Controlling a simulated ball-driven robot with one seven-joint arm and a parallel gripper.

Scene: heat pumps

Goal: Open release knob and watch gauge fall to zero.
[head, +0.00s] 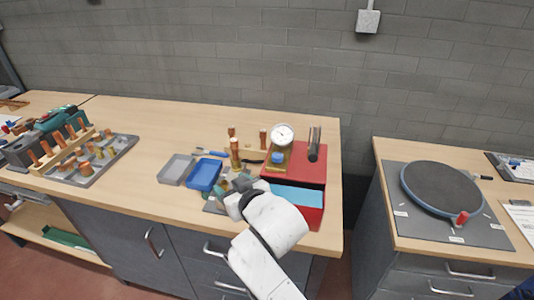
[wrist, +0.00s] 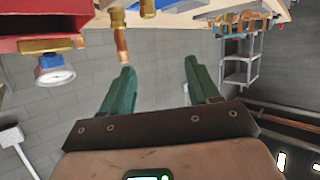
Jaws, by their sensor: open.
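The round white-faced gauge (head: 282,135) stands upright at the back of a red box (head: 309,165) on the bench. Its needle is too small to read. A blue knob (head: 277,157) sits on a brass-coloured block just in front of the gauge; I cannot tell its setting. In the wrist view, which looks upside down, the gauge (wrist: 54,75) and red box (wrist: 38,18) are at the upper left, outside my fingers. My gripper (wrist: 158,66) has two green fingers apart with nothing between them. In the head view my white arm partly hides the gripper, left of the red box.
Copper and brass fittings (head: 235,153) stand left of the gauge. A dark cylinder (head: 314,143) stands on its right. A round turntable (head: 440,187) is on the right bench.

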